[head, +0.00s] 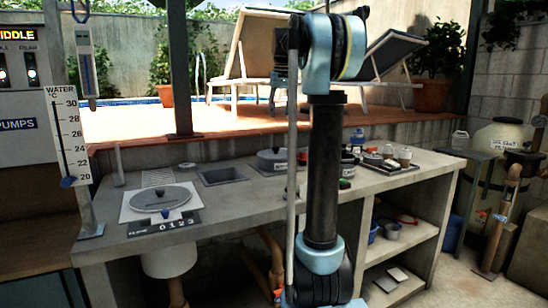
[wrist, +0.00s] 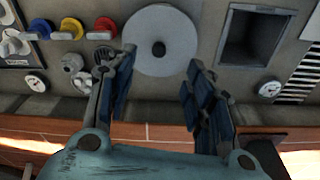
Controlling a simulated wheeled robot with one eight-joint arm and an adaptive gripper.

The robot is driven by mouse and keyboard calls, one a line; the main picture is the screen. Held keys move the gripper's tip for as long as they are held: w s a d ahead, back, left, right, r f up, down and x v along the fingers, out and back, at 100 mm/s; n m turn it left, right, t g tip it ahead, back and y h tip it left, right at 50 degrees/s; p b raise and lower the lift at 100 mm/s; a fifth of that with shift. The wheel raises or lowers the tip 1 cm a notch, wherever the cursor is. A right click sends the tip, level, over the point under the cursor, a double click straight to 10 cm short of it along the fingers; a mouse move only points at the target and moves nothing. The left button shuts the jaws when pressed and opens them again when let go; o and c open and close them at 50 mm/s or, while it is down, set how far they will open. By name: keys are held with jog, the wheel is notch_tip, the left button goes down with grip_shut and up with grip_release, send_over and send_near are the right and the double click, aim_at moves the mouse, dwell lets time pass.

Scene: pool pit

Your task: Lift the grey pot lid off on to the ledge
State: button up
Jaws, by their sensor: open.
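The grey pot lid (wrist: 150,58) is a flat round disc with a dark centre knob (wrist: 158,48), at the upper middle of the wrist view. In the head view a round grey lidded pot (head: 270,157) sits at the back of the worktop, right of the square basin; it appears to be the same one. My gripper (wrist: 160,66) is open and empty, its fingers apart at either side of the lid's near edge in the picture. I see no contact. A brick-red ledge (head: 240,115) runs behind the worktop and crosses the bottom of the wrist view (wrist: 165,131).
A square basin (wrist: 255,45) lies right of the lid in the wrist view. Blue, yellow and red knobs (wrist: 72,27) and small gauges lie left. Another grey round lid (head: 160,197) rests on the worktop's left. A tray of small items (head: 390,160) stands right.

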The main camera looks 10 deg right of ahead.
jog(key=w, duration=0.2)
send_over(276, 152)
jog(key=f, duration=1.1)
jog(key=shift+d+f, duration=0.1)
jog(key=shift+d, duration=0.25)
jog(key=shift+w+a+f, duration=0.1)
jog(key=shift+w+f, duration=0.05)
jog(key=shift+f, duration=0.7)
jog(key=shift+w+a+f, duration=0.1)
jog(key=shift+a+f, duration=0.05)
jog(key=shift+f, duration=0.75)
jog(key=shift+w+a+f, duration=0.1)
jog(key=shift+w+f, duration=0.05)
jog(key=shift+f, duration=0.7)
grip_shut()
